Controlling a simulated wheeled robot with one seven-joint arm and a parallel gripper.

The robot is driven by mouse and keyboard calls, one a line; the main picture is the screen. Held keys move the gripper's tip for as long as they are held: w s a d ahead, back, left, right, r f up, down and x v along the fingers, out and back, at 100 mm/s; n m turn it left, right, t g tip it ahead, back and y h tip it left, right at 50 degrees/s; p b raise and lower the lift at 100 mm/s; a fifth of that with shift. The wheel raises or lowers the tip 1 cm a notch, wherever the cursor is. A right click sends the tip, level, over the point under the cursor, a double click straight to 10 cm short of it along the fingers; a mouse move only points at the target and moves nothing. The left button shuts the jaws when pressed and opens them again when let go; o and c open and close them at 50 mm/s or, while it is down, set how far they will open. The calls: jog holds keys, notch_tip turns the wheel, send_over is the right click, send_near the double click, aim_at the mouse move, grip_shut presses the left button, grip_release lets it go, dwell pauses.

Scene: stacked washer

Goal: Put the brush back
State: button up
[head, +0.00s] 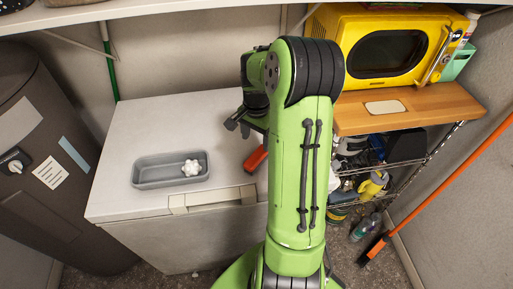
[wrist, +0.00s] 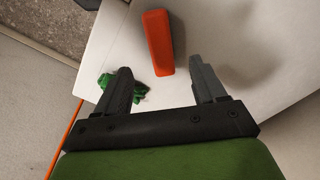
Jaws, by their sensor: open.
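An orange bar-shaped object, perhaps the brush (head: 256,159), lies on the white chest top (head: 130,128), partly hidden by my arm. In the wrist view the orange object (wrist: 158,42) has its near end ahead of and between my fingertips. I cannot make out bristles on it. My gripper (wrist: 161,72) is open and empty, above the chest top. In the head view it (head: 237,122) is partly hidden at the end of my arm. A green clump (wrist: 140,90) shows behind the left finger; I cannot tell what it is.
A grey tray (head: 150,181) with a white lumpy item (head: 191,166) sits on the chest. A yellow microwave (head: 385,45), wooden board (head: 430,110) and wire rack (head: 400,170) stand right. An orange-handled pole (head: 450,170) leans on the right wall. A grey cylinder (head: 40,130) stands left.

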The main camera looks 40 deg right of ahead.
jog(key=s+a+r+n+t+h, duration=0.25)
jog(key=a+r+n, duration=0.45)
jog(key=a+r, duration=0.55)
jog(key=s+a+r+n+t+y, duration=0.2)
jog(key=s+a+n, duration=0.6)
jog(key=s, duration=0.5)
jog(key=shift+a+r+n+t, duration=0.4)
jog(key=shift+a+r+t, duration=0.15)
jog(key=shift+a, duration=0.65)
jog(key=shift+y, duration=0.25)
